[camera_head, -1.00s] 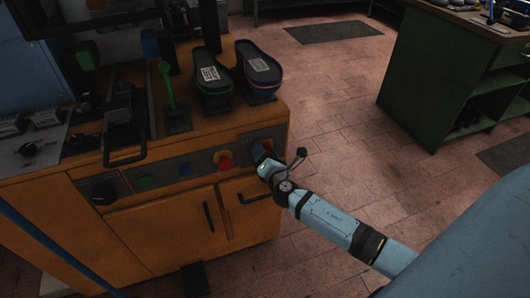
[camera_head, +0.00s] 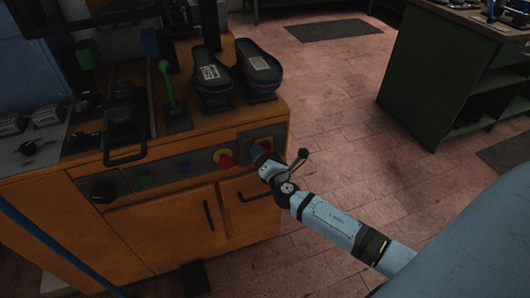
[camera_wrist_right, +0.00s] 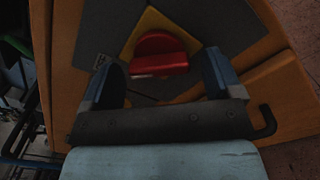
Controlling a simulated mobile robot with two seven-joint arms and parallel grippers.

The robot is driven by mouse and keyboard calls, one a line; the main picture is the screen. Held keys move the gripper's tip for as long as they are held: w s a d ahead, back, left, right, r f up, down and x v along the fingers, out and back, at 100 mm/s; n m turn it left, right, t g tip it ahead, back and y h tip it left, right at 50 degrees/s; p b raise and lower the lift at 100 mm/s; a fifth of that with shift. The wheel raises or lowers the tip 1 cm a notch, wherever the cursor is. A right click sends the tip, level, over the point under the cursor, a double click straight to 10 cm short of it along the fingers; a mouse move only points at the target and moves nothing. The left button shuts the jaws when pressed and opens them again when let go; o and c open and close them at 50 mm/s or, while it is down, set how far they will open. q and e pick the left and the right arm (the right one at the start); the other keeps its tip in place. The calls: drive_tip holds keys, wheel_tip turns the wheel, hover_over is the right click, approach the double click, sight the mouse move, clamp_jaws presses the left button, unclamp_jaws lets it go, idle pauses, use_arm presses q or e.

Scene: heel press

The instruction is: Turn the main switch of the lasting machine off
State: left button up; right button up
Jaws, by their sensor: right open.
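The main switch (camera_wrist_right: 160,52) is a red rotary knob on a yellow diamond plate (camera_wrist_right: 149,24), seen in the right wrist view. My right gripper (camera_wrist_right: 165,80) is open, with one blue-grey finger on each side below the knob. The knob shows between and just beyond the fingertips, and I see no clear contact. In the head view my right gripper (camera_head: 261,158) is at the right end of the orange lasting machine's (camera_head: 160,235) front panel and largely covers the switch. My left gripper is not in view.
A red mushroom button (camera_head: 225,160) on a yellow plate sits just left of my gripper. Below are cupboard doors with dark handles (camera_head: 208,217). Two dark shoes (camera_head: 259,68) stand on the machine top. The tiled floor (camera_head: 335,110) to the right is clear, before a green bench (camera_head: 440,80).

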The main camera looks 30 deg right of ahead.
drive_tip(key=v, duration=1.3)
drive_tip(key=shift+d, duration=0.1)
